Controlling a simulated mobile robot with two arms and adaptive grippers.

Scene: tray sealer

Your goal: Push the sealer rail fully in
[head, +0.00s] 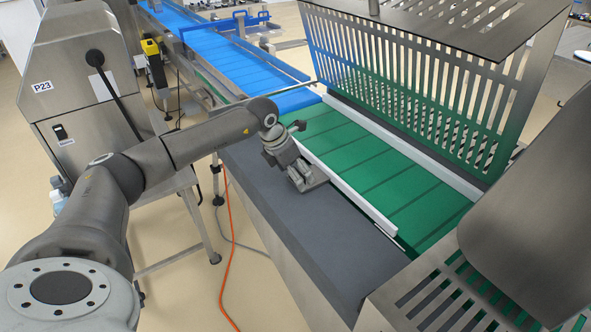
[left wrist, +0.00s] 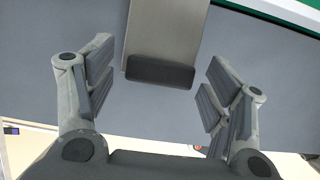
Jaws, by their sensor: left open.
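My left gripper (head: 309,179) is low over the dark grey side surface, beside the green belt. In the left wrist view its two fingers (left wrist: 158,58) are spread open. A flat metal bar with a dark end pad (left wrist: 160,72), seemingly the sealer rail's end, lies between them, with a gap on both sides. The gripper is not closed on it, and I cannot tell whether anything touches the pad. In the head view the gripper hides this bar. A white guide rail (head: 352,192) runs along the near edge of the belt. My right gripper is not in view.
The green belt (head: 390,192) lies beyond the white rail, with a slotted metal guard (head: 420,85) standing behind it. A blue conveyor (head: 225,52) continues at the back. A steel cabinet (head: 80,85) stands at left. The grey side surface (head: 310,235) is clear towards the front.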

